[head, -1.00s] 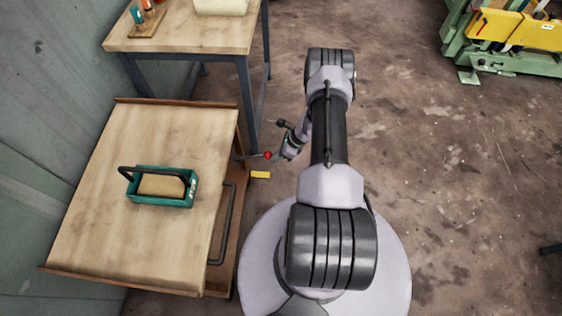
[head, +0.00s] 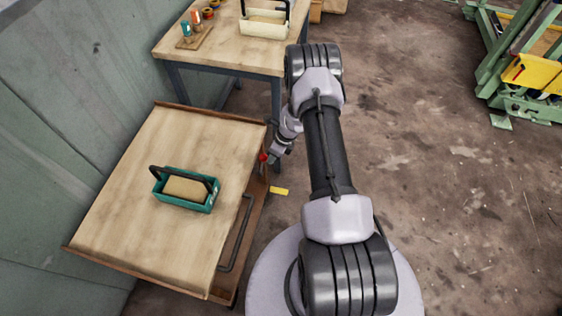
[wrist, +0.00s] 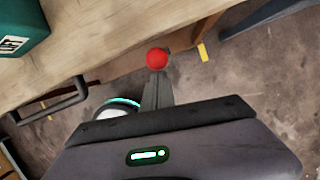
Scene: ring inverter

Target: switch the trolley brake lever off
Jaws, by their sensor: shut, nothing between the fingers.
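The trolley (head: 125,180) stands at left with a wooden top. Its brake lever has a red knob (head: 263,157) at the trolley's right edge, close beside my gripper (head: 274,157). The lever's rod now shows close along that edge, partly hard to make out. In the wrist view the red knob (wrist: 157,58) is just beyond the tips of my gripper (wrist: 157,78). The fingers are shut with nothing between them. The knob looks at or very near the fingertips; I cannot tell whether they touch. The lever's rod is hidden there.
A teal box (head: 186,189) with a black handle sits on the trolley. The trolley's dark handle (head: 236,235) runs along its right side. A workbench (head: 225,58) stands behind.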

